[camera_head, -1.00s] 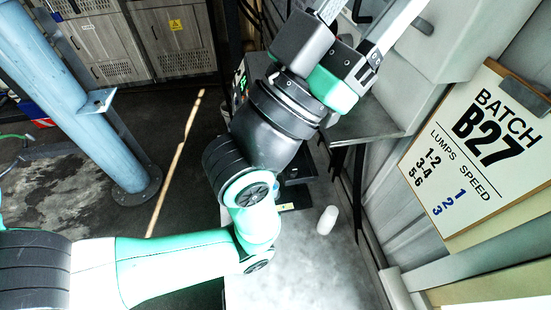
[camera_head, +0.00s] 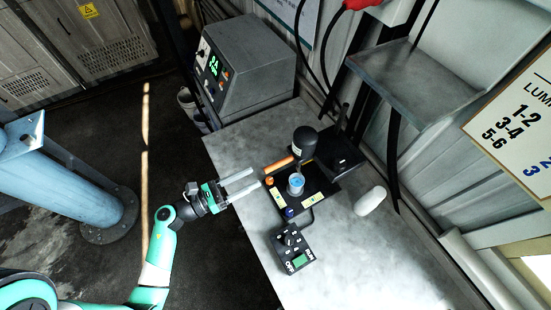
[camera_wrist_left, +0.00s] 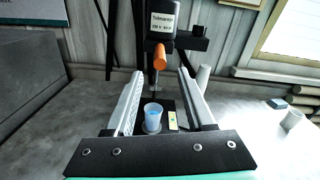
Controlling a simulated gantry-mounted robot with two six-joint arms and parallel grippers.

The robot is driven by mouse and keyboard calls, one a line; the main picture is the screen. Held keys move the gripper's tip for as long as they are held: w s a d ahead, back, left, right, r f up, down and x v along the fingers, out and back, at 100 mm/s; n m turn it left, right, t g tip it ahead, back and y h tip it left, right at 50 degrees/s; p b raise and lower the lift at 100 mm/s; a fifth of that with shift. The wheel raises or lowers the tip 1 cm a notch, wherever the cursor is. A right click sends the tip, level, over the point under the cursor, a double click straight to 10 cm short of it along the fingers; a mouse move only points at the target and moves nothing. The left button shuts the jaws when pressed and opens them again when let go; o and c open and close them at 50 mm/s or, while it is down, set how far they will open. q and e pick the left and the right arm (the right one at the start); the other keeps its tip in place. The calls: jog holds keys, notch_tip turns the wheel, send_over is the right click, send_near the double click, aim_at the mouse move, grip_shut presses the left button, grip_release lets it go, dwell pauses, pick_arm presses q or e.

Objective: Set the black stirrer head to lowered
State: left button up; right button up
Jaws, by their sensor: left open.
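The black stirrer head (camera_head: 305,141) sits on its stand above a cup of blue liquid (camera_head: 296,183). In the left wrist view the head (camera_wrist_left: 162,28) carries a white label, and the cup (camera_wrist_left: 153,118) stands below it. An orange handle (camera_head: 280,164) sticks out from the stand towards my gripper; in the left wrist view it (camera_wrist_left: 160,57) shows between the fingers. My left gripper (camera_head: 254,181) is open and empty, its fingers pointing at the stand from the left, apart from the handle. My right gripper is not in view.
A black control box with a green display (camera_head: 294,249) sits in front of the stand. A grey unit with a green readout (camera_head: 245,65) is at the back left. The front right of the table is clear.

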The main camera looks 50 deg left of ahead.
aim_at(292, 157)
pick_arm(q)
jog(key=x, duration=1.1)
jog(key=shift+w+r, duration=0.1)
jog(key=shift+w, duration=0.1)
grip_shut()
dwell(0.9)
